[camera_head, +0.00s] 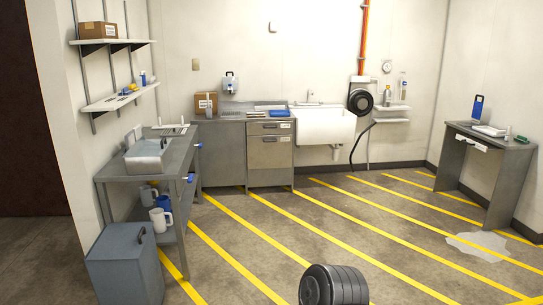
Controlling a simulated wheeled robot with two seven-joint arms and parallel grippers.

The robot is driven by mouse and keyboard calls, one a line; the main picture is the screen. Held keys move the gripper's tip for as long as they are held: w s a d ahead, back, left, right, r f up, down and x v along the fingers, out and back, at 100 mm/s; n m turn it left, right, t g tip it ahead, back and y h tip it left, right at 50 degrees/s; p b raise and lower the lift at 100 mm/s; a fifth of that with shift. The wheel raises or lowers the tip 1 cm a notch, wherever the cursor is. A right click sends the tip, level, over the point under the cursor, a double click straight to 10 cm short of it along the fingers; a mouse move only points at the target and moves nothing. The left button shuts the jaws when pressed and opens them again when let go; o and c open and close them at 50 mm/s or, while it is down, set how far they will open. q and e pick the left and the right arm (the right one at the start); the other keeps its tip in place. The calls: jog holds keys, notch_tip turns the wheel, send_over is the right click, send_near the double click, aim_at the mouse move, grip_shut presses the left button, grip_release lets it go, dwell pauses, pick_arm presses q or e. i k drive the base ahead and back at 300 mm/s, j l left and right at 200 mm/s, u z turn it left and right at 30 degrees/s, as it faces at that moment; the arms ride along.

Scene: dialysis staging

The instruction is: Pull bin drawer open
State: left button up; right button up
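A grey metal cabinet (248,165) stands against the back wall, left of the sink. It has a shallow upper drawer (263,128) and a taller lower front (269,155), each with a small pale label and a dark handle. Both fronts look closed and flush. I cannot tell for sure which of these is the bin drawer. Neither of my grippers shows in the head view.
A white sink (325,128) adjoins the cabinet. A desk (485,152) stands at right. The yellow-striped floor before the cabinet is clear; a pale patch (483,245) lies at right.

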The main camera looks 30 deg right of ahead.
aim_at(269, 151)
jog(key=i+l+z, duration=0.5)
jog(key=i, duration=0.2)
jog(key=i+l+z, duration=0.25)
jog(key=i, duration=0.3)
jog(key=i+l+z, duration=0.3)
jog(key=i, duration=0.3)
jog(key=i+z, duration=0.25)
jog(key=i, duration=3)
jog(key=i+u, duration=0.2)
jog(key=i, duration=0.25)
jog(key=i+l+u, duration=0.2)
jog(key=i, duration=0.25)
jog(key=i+l+u, duration=0.1)
jog(key=i+u, duration=0.15)
jog(key=i, duration=0.15)
jog(key=i+l+u, duration=0.2)
jog(key=i, duration=0.25)
jog(key=i+l+u, duration=0.5)
jog(key=l, duration=0.25)
jog(key=i+j, duration=0.05)
jog(key=i, duration=0.05)
